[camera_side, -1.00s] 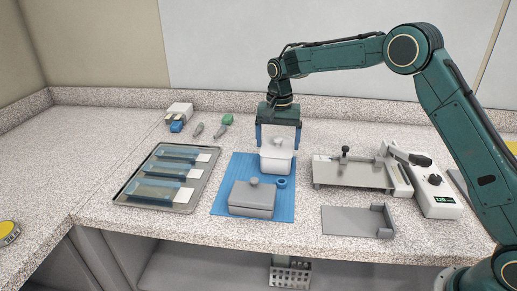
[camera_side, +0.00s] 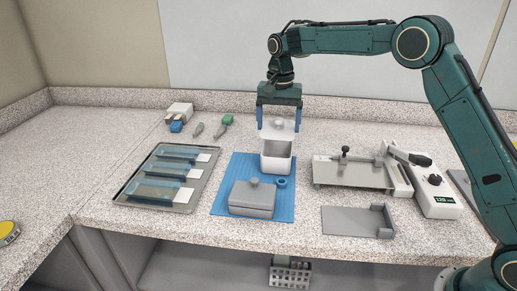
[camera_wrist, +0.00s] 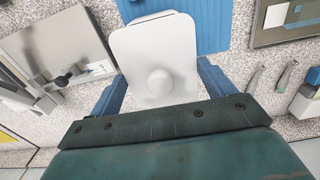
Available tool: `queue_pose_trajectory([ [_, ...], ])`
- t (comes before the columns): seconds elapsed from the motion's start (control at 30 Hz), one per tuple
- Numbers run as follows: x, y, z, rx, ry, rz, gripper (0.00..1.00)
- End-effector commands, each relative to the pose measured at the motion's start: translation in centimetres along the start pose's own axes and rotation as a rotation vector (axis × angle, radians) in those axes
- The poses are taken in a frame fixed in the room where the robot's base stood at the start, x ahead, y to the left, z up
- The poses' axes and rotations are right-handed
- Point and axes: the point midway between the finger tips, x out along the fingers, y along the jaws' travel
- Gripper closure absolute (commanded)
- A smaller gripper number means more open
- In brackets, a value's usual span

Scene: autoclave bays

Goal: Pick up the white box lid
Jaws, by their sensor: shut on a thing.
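The white box lid (camera_side: 278,133) has a round knob on top and hangs just above the open white box (camera_side: 276,163), with a gap between them. My gripper (camera_side: 278,124), with blue fingers, is shut on the lid, one finger at either side. In the wrist view the lid (camera_wrist: 150,49) lies between the blue fingers of my gripper (camera_wrist: 160,84), knob facing the camera. The lid hides most of the box there. The inside of the box is only partly visible in the side view.
The box stands on a blue mat (camera_side: 231,171) with a grey lidded box (camera_side: 251,200) and a blue ring (camera_side: 282,183). A tray of slides (camera_side: 184,203) is at left. A grey device (camera_side: 352,174) and a white unit (camera_side: 436,202) stand at right.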

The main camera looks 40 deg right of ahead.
Motion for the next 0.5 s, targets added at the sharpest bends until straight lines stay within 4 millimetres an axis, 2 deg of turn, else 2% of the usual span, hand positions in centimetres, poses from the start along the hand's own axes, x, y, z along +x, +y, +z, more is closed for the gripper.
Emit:
queue_pose_trajectory([
  [0.2, -5.0, -0.1, -0.1, 0.0, 0.003, -0.004, 0.4],
  [0.5, -10.2, -0.1, -0.1, 0.0, 0.002, -0.002, 0.4],
])
